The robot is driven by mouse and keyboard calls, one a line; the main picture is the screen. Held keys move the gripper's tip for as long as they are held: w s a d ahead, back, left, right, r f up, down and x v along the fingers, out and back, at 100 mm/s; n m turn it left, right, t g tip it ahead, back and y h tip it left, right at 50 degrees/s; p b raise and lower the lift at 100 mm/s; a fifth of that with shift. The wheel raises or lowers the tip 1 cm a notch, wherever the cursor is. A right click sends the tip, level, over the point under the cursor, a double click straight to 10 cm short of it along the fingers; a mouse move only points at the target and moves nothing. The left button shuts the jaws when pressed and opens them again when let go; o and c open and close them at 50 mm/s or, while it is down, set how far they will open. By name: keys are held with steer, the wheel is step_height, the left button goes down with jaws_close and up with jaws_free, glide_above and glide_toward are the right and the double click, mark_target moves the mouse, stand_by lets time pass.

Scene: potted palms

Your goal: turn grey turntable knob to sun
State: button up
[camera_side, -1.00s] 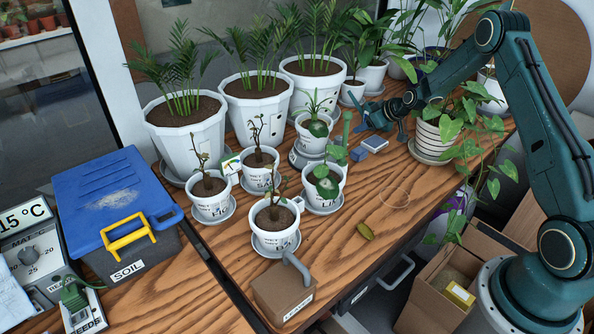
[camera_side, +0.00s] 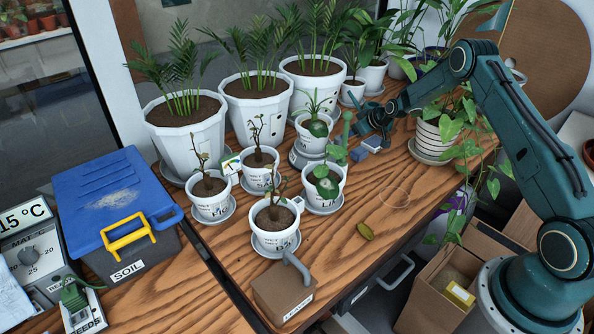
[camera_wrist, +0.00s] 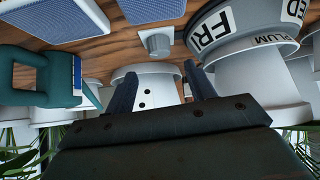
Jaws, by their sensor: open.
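In the wrist view a small grey knob (camera_wrist: 157,40) stands over the wood, beside the grey turntable (camera_wrist: 240,50) with FRI and part of another label on its rim. A pot marked PLUM sits on the turntable. In the side view the turntable (camera_side: 297,158) is under a potted plant at the table's middle; I cannot make out the knob there. My gripper (camera_side: 364,122) is open, right of that plant. In the wrist view its two dark fingers (camera_wrist: 162,88) are apart with nothing between them; the knob is beyond their tips.
Blue-and-grey blocks (camera_side: 372,144) lie close to my gripper. A white pot with dark dots (camera_wrist: 146,84) shows behind the fingers, and a teal handled thing (camera_wrist: 40,82) at left. Large palms line the back.

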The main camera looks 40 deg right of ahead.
mark_target(339, 138)
steer(key=shift+x, duration=3.4)
steer(key=c, duration=1)
steer(key=shift+w+a+m+h, duration=0.1)
steer(key=shift+a+m+h, duration=0.05)
steer(key=shift+m+h, duration=1.15)
steer(key=shift+m, duration=0.3)
